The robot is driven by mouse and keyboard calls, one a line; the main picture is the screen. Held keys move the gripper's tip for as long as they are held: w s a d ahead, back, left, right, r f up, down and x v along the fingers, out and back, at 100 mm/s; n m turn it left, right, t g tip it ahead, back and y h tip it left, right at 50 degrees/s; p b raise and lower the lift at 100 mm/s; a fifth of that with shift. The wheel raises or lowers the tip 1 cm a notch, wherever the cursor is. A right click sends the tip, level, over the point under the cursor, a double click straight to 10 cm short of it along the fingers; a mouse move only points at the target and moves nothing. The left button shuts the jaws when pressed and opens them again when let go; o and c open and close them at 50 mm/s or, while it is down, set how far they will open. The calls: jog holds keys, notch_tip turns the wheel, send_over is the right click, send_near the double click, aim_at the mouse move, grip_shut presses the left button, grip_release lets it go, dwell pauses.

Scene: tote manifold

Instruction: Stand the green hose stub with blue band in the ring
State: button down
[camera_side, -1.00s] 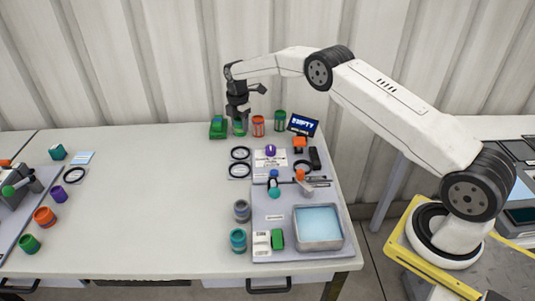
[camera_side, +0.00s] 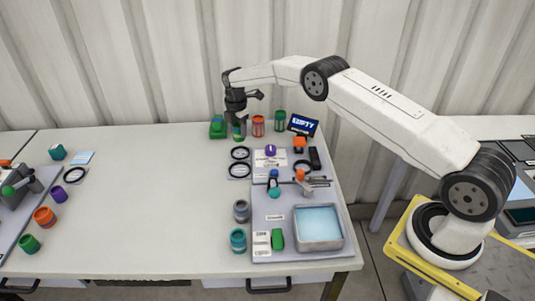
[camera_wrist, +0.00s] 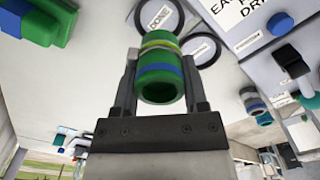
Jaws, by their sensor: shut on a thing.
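My gripper (camera_side: 238,128) is shut on the green hose stub (camera_side: 238,136), over the back of the bench. In the wrist view the stub (camera_wrist: 160,75) sits between the two fingers, with its open end, blue band and a yellowish stripe showing. Two black rings (camera_side: 240,153) (camera_side: 240,170) lie on cards in front of the stub in the side view. They also show in the wrist view (camera_wrist: 217,48), partly hidden behind the stub, near a label reading DONE. The stub is apart from both rings.
A green block (camera_side: 217,128) stands left of my gripper. An orange stub (camera_side: 258,126), another green stub (camera_side: 280,121) and a dark sign (camera_side: 303,125) stand to its right. A metal tray (camera_side: 318,228) is at front right. The bench's middle left is clear.

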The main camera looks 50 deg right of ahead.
jog(key=shift+f, duration=3)
jog(key=shift+c, duration=0.2)
grip_release()
jog(key=shift+r, duration=0.15)
jog(key=shift+r, duration=3.7)
jog(key=shift+r, duration=0.1)
